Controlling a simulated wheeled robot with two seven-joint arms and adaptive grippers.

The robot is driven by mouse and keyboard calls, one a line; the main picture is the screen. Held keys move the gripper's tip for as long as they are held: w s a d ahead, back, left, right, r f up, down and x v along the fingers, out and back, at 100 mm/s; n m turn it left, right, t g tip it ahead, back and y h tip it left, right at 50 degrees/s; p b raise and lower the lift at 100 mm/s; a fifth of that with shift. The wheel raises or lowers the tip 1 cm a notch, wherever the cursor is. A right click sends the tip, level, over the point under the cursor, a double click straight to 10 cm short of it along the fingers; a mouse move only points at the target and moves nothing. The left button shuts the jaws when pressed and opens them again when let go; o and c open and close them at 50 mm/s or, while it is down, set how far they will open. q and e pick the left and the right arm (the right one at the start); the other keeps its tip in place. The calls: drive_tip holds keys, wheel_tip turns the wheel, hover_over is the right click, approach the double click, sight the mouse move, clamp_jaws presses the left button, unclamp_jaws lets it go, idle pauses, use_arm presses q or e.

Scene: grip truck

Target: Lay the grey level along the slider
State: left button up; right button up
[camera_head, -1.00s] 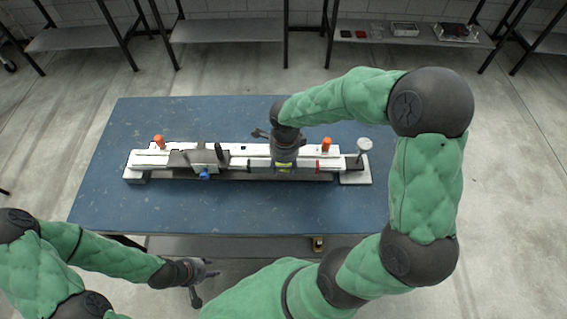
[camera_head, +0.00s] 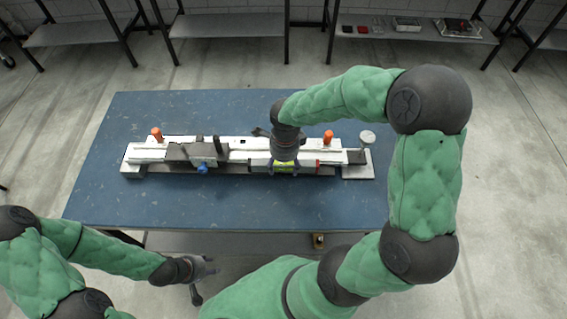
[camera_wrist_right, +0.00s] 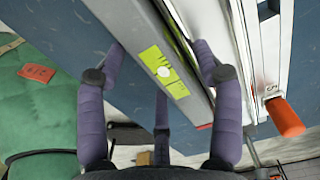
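The grey level (camera_wrist_right: 140,30), with a yellow-green vial window, fills the middle of the right wrist view. It shows in the head view as a short bar with a yellow-green patch (camera_head: 284,168), in front of the white rail. The long white slider assembly (camera_head: 235,145) runs left to right on the table; its rail (camera_wrist_right: 245,50) runs beside the level, roughly parallel. My right gripper (camera_wrist_right: 160,58) has fingers against both long sides of the level. Whether the level touches the slider is unclear. My left gripper (camera_head: 208,283) is open and empty, before the table's front left.
The blue table (camera_head: 130,200) has free room in front of and behind the assembly. A dark carriage with a blue knob (camera_head: 203,168) sits on the left half. Orange handles (camera_head: 157,134) and (camera_head: 328,136) stand up. A round-topped post (camera_head: 367,137) stands at right.

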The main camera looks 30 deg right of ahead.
sight(285, 165)
wheel_tip(285, 165, up, 12)
drive_tip(key=shift+d, duration=0.15)
idle(0.7)
drive_tip(key=shift+s, duration=0.1)
